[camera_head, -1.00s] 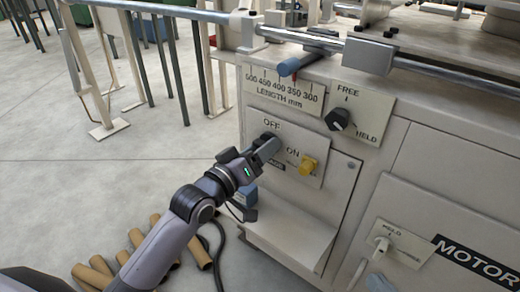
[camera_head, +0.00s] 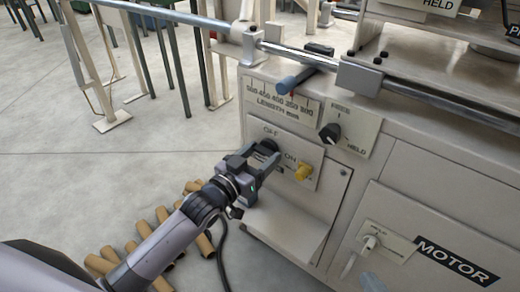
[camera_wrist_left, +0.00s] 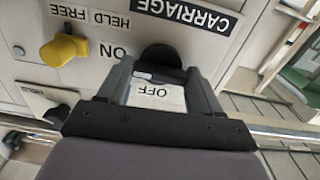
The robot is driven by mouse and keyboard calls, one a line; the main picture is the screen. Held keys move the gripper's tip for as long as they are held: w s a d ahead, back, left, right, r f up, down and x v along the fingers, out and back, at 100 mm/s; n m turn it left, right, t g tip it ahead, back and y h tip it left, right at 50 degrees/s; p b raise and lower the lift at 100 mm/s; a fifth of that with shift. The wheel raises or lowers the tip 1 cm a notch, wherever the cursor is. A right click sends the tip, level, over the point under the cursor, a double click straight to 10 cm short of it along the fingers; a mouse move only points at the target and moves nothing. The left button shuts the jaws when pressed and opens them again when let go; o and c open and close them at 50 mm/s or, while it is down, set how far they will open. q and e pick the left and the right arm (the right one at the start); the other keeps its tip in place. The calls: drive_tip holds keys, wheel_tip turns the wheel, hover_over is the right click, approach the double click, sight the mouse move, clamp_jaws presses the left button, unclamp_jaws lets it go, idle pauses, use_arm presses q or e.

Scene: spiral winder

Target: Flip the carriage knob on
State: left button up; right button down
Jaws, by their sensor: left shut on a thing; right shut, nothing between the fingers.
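The carriage knob (camera_head: 268,146) is black and sits on a pale OFF/ON plate (camera_head: 300,184) on the machine's front. My left gripper (camera_head: 268,160) has one finger on each side of it and is shut on it, covering most of it. In the left wrist view the black knob (camera_wrist_left: 160,55) shows between the fingertips of my left gripper (camera_wrist_left: 163,72), with the OFF label between the fingers and ON to the left.
A yellow knob (camera_head: 303,170) sits close to the right of my left gripper. A black FREE/HELD knob (camera_head: 330,133) is above right. A blue-handled slider (camera_head: 297,79) is on the rail above. Several brown tubes (camera_head: 165,232) lie on the floor below my left arm.

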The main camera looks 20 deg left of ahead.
use_arm(q)
drive_tip(key=shift+m, duration=0.4)
use_arm(e)
drive_tip(key=shift+s+d, duration=0.1)
drive_tip(key=shift+d, duration=0.2)
use_arm(q)
drive_tip(key=o, duration=1)
drive_tip(key=shift+o, duration=0.2)
drive_tip(key=shift+s, duration=0.1)
use_arm(e)
drive_tip(key=shift+r, duration=0.1)
use_arm(q)
drive_tip(key=shift+s+a+p, duration=0.15)
drive_tip(key=shift+s+p, duration=0.1)
drive_tip(key=shift+p, duration=0.05)
drive_tip(key=p+v, duration=0.1)
drive_tip(key=v, duration=0.5)
drive_tip(key=shift+s+p, duration=0.2)
drive_tip(key=shift+p, duration=0.2)
use_arm(e)
drive_tip(key=shift+s+d+r+n+h, duration=0.1)
drive_tip(key=shift+s+d+n+h, duration=0.15)
drive_tip(key=shift+d, duration=0.2)
drive_tip(key=shift+s+d+n+h, duration=0.1)
drive_tip(key=shift+d+h, duration=0.25)
drive_tip(key=shift+d, duration=0.05)
